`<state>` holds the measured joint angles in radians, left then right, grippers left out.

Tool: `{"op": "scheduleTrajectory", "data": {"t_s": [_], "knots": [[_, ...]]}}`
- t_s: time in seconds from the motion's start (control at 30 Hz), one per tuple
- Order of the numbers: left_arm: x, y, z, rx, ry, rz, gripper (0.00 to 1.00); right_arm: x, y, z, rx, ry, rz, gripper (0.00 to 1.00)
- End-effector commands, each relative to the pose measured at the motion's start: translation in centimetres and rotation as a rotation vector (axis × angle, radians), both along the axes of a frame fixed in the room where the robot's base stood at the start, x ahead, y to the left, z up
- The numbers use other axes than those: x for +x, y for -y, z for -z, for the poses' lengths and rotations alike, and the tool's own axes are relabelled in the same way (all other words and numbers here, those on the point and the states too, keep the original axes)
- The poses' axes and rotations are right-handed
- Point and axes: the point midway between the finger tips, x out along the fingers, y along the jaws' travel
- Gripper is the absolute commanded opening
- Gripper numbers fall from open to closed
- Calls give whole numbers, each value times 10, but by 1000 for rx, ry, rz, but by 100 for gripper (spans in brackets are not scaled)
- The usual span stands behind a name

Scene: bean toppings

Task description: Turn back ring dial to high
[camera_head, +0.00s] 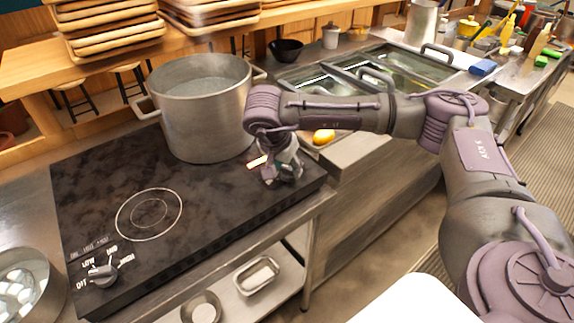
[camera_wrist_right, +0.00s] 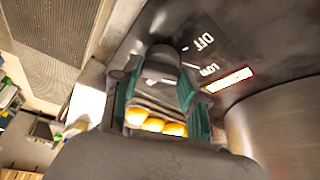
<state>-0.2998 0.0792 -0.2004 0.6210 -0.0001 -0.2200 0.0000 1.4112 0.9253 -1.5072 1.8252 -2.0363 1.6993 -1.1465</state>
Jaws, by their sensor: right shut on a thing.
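The black cooktop (camera_head: 185,240) has a large metal pot (camera_head: 203,110) standing at its back end. My right gripper (camera_head: 283,172) is low over the cooktop's right corner beside the pot, and mostly hides the back ring dial in the head view. In the right wrist view my right gripper (camera_wrist_right: 160,80) has its teal fingers on either side of the dark dial (camera_wrist_right: 162,58) and is shut on it. The OFF and LOW marks (camera_wrist_right: 206,57) and a lit bar (camera_wrist_right: 230,80) show beside the dial. MID and HIGH are not readable there. My left gripper is not in view.
The front dial (camera_head: 101,272) with its OFF to HIGH marks is at the near left, below an empty ring (camera_head: 149,214). A metal pan (camera_head: 28,285) stands at the left edge. Stacked wooden trays (camera_head: 105,25) are behind.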

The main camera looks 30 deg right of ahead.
Motion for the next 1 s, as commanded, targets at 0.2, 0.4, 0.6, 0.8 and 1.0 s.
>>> {"op": "scheduleTrajectory", "data": {"t_s": [0.2,0.4,0.6,0.8,1.0], "knots": [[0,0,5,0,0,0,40,1,0,1,0,-2,82,9],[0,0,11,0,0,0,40,3,-1,2,1,-1,231,9],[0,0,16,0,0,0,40,5,-2,1,0,1,420,9],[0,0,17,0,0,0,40,7,-1,0,0,0,612,9],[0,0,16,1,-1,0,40,8,-1,-1,0,0,801,9]]}}
